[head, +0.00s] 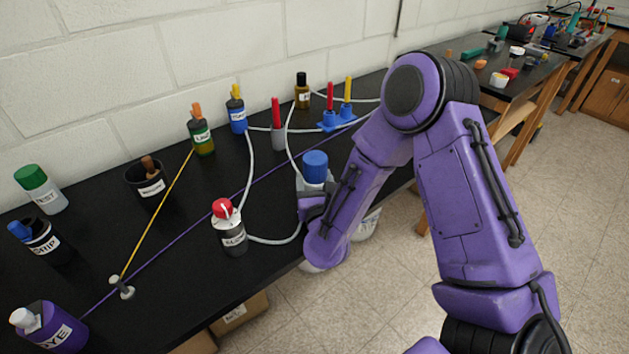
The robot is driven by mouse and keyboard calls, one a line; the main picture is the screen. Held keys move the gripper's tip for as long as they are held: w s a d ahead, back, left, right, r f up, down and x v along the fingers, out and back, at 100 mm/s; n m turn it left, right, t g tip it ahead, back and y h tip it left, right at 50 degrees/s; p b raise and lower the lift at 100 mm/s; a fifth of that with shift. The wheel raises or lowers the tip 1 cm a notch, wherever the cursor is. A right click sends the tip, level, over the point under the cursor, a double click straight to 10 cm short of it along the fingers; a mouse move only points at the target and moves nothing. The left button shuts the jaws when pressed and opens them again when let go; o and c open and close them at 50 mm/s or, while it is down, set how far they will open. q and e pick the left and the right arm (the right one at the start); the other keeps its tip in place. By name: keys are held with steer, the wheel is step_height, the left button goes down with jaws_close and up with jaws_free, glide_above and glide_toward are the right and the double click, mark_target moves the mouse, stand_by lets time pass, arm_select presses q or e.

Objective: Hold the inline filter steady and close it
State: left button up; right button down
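A blue-capped cylinder (315,164), which may be the inline filter, stands near the front edge of the black bench. Its lower body is mostly hidden by my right arm. My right gripper (309,188) is at the cylinder, just below the blue cap. Its fingertips are hidden, so I cannot tell whether it grips the cylinder. A white hose (272,241) runs from the red-topped bottle (230,231) toward the cylinder. Another hose comes down to it from behind. I cannot tell whether the cap is fully seated. My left gripper is out of view.
Labelled bottles and a dark cup (146,181) stand on the bench (100,240). A grey holder with a red stick (278,135) and a blue stand (336,121) are behind the cylinder. Yellow and purple cords cross the bench, meeting near a small post (122,288).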

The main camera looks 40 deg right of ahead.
steer(key=shift+s+r, duration=0.1)
steer(key=shift+f, duration=0.2)
steer(key=shift+c, duration=0.9)
jaws_free()
steer(key=shift+r, duration=0.1)
